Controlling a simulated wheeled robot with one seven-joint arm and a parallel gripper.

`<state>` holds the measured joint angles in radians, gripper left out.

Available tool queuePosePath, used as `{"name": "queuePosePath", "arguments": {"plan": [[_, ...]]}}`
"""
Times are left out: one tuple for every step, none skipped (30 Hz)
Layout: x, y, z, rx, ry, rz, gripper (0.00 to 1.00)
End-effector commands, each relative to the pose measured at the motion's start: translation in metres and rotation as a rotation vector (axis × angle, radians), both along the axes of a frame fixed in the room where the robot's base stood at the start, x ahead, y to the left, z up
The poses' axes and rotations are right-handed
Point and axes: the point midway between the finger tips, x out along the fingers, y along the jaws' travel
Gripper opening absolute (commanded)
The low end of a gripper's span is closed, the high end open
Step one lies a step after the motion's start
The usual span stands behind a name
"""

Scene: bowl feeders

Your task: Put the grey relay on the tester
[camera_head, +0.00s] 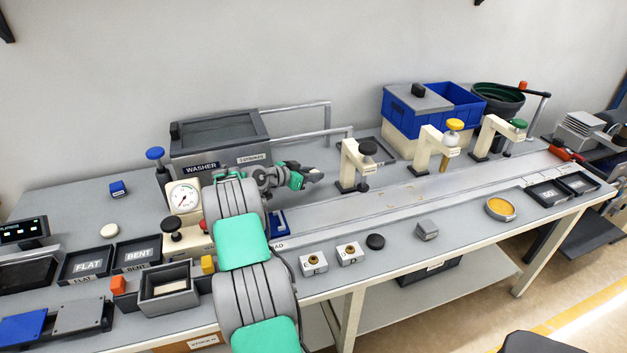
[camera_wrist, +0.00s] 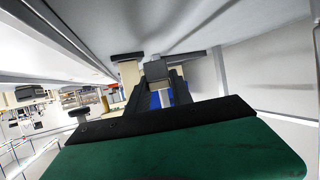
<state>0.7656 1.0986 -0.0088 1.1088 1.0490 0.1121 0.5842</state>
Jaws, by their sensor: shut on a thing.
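My gripper (camera_head: 306,177) is in the air over the middle of the bench, left of the first cream press arm. It is shut on a small grey block, the grey relay (camera_wrist: 157,70), which shows at the fingertips in the wrist view. In the head view the held relay is small and hard to make out against my fingers. No thing is plainly marked as the tester; a unit with a round dial gauge (camera_head: 184,196) and a small display box (camera_head: 23,231) stand at the left.
A grey washer box (camera_head: 220,136) stands behind my arm. Several cream press arms (camera_head: 357,164) with knobs line the back. Blue bins (camera_head: 402,113) stand at the back right. Trays marked FLAT (camera_head: 88,265) and BENT (camera_head: 137,254) lie front left.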

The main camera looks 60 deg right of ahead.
Motion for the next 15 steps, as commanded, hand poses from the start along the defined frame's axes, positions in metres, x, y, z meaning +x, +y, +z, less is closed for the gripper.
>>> {"name": "queuePosePath", "arguments": {"plan": [[-0.002, -0.005, -0.007, 0.001, 0.001, -0.001, 0.00], [-0.001, -0.004, -0.012, 0.004, 0.003, 0.001, 0.00], [-0.001, -0.003, -0.019, 0.003, 0.003, 0.002, 0.00], [-0.001, -0.003, -0.024, 0.003, 0.003, 0.002, 0.00], [-0.001, -0.003, -0.028, 0.002, 0.003, 0.002, 0.00], [-0.001, -0.003, -0.032, 0.001, 0.001, 0.002, 0.00], [-0.001, -0.003, -0.034, 0.000, 0.000, 0.002, 0.00], [-0.001, -0.003, -0.035, 0.000, -0.001, 0.002, 0.00], [-0.001, -0.003, -0.035, -0.001, -0.002, 0.001, 0.00], [-0.001, -0.003, -0.035, -0.001, -0.002, 0.001, 0.00], [-0.001, -0.003, -0.035, -0.001, -0.002, 0.001, 0.00], [-0.001, -0.003, -0.035, 0.000, -0.001, 0.002, 0.00], [-0.001, -0.003, -0.035, 0.000, -0.001, 0.002, 0.00], [-0.001, -0.003, -0.036, 0.000, -0.001, 0.002, 0.00], [-0.001, -0.003, -0.037, 0.000, -0.001, 0.002, 0.00]]}}
